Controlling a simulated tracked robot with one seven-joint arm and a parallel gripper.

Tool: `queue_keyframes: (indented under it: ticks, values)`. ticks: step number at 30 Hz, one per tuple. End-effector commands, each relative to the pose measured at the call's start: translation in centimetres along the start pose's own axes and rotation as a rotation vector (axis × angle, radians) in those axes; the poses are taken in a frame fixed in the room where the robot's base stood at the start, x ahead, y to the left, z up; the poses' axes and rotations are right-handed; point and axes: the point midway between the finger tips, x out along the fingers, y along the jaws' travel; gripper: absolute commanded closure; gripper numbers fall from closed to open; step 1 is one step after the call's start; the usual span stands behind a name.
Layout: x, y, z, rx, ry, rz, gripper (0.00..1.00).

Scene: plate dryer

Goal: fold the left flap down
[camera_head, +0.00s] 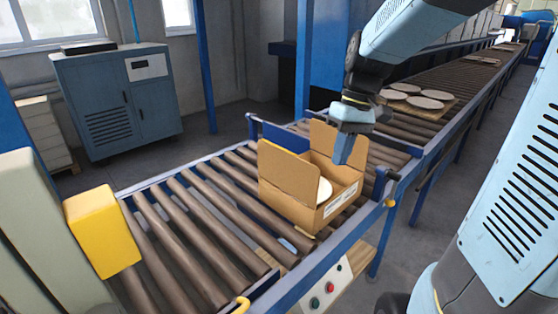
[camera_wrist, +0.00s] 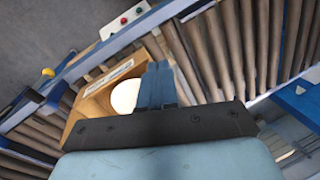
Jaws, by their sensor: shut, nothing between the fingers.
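An open cardboard box (camera_head: 341,204) stands on the roller conveyor, with a round white plate (camera_head: 324,190) inside. Its left flap (camera_head: 287,172) stands up on the left side. A back flap (camera_head: 322,138) also stands up, behind the opening. My gripper (camera_head: 343,160) is shut and empty, pointing down over the back right of the box, to the right of the left flap and apart from it. In the wrist view the shut fingers (camera_wrist: 157,70) are beside the plate (camera_wrist: 125,95) and the box (camera_wrist: 92,108). The gripper body hides part of the box there.
The roller conveyor (camera_head: 205,210) has bare rollers left of the box. A blue side rail (camera_head: 350,240) and a control panel with buttons (camera_head: 323,290) run along the front. Several plates (camera_head: 425,103) lie on a board farther back. A yellow block (camera_head: 102,230) is at the left.

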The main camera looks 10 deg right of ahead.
Motion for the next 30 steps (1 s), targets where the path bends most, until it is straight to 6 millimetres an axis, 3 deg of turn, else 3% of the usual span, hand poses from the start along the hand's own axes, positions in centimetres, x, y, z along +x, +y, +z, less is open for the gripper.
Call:
queue_keyframes:
  ticks: [15,30]
  values:
    - [-3.5,-1.2,7.8,0.201,0.325,0.259,1.00]
    - [-4.5,-1.3,11.1,0.285,0.507,0.305,1.00]
